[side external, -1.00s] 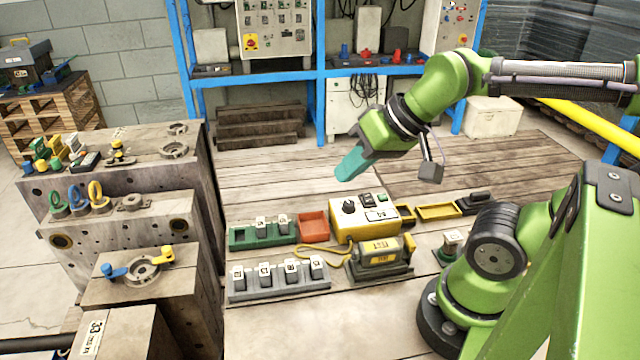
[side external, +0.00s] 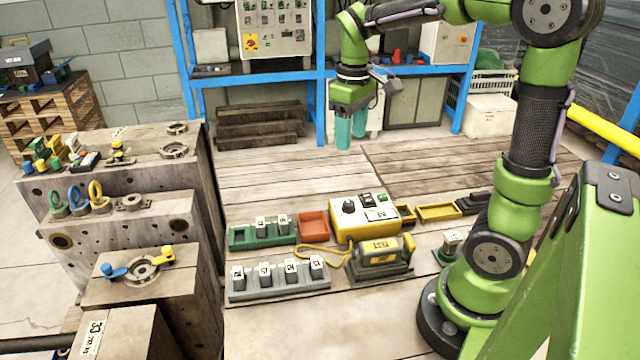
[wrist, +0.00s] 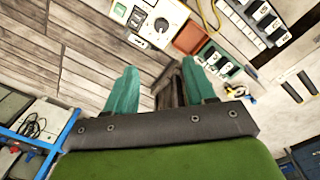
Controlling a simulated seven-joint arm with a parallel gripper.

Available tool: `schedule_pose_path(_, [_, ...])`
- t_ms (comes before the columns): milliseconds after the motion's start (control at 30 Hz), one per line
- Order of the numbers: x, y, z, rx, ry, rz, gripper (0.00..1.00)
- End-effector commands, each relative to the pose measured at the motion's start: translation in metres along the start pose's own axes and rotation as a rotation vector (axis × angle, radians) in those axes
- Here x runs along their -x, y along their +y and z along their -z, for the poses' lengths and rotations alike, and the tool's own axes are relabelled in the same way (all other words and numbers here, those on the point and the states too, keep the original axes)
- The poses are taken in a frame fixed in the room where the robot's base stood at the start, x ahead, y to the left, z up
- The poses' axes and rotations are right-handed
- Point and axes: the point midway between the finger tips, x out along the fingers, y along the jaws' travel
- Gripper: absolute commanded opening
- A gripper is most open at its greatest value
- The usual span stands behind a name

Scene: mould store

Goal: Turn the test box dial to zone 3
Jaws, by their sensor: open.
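The test box (side external: 362,218) is a yellow box with a white top, standing on the wooden table. Its black dial (side external: 349,206) is on the left of the top, with a dark switch and a label beside it. In the wrist view the test box (wrist: 150,33) is at the upper middle, and its dial (wrist: 161,25) shows on a white face. The zone marks are too small to read. My gripper (side external: 350,133) has teal fingers pointing down, behind and above the box, apart from it. In the wrist view my gripper (wrist: 163,92) is open with nothing between the fingers.
A red tray (side external: 313,227) and a green holder (side external: 262,235) stand left of the box. A yellow tray (side external: 438,212) is to the right. The planks behind are clear.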

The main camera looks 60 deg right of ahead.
Motion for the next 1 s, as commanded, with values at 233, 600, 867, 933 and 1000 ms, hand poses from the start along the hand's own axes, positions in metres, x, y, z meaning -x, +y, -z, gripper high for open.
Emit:
schedule_pose_path(233, [-0.014, -0.002, -0.004, 0.051, -0.017, 0.007, 0.55])
schedule_pose_path(600, [-0.091, -0.004, -0.006, 0.048, -0.019, 0.010, 0.55])
schedule_pose_path(867, [-0.142, -0.004, -0.006, 0.046, -0.017, 0.009, 0.55])
schedule_pose_path(933, [-0.152, -0.004, -0.006, 0.046, -0.016, 0.009, 0.55])
schedule_pose_path(1000, [-0.159, -0.004, -0.006, 0.047, -0.015, 0.009, 0.55])
